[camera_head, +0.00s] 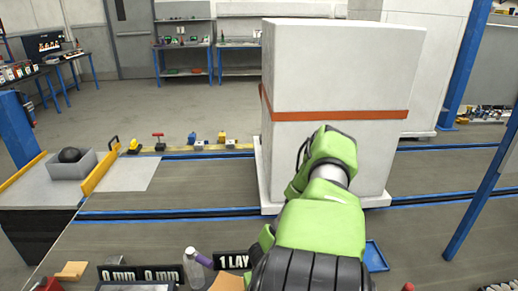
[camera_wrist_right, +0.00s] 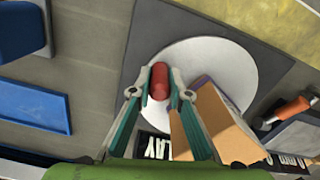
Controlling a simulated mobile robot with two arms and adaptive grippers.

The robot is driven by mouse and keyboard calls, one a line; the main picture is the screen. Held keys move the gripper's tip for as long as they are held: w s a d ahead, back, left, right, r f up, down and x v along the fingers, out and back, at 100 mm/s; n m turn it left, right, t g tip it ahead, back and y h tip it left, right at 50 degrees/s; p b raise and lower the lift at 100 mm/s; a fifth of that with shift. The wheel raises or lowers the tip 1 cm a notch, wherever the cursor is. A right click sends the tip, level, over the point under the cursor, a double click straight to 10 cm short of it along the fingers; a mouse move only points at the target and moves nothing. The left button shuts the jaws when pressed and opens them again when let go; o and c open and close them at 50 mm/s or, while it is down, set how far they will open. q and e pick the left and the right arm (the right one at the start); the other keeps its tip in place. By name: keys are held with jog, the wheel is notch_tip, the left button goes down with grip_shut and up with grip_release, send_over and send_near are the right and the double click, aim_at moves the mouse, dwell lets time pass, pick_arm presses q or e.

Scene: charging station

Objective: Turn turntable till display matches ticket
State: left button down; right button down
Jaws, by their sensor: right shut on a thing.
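A white round turntable (camera_wrist_right: 205,75) lies on a grey plate in the right wrist view, with an upright-looking red knob (camera_wrist_right: 158,82) on it. My right gripper (camera_wrist_right: 160,80) is shut on the knob, one finger on each side. In the head view my green right arm hides the turntable and gripper. Two dark displays read "0 mm" (camera_head: 122,274) and "0 mm" (camera_head: 162,274). A dark panel (camera_head: 233,261) reads "1 LAY", its right part hidden by my arm; it also shows in the wrist view (camera_wrist_right: 155,146). I cannot identify the ticket. My left gripper is out of view.
A big white block with an orange band (camera_head: 340,75) stands on a white base on the conveyor. A blue tray (camera_head: 376,257) lies right. A grey bin (camera_head: 62,170) holds a dark ball.

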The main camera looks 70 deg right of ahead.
jog(key=shift+d+n, duration=0.3)
jog(key=shift+d, duration=0.05)
dwell(0.4)
jog(key=c, duration=1.9)
grip_release()
notch_tip(320, 180, up, 12)
jog(key=shift+a, duration=0.1)
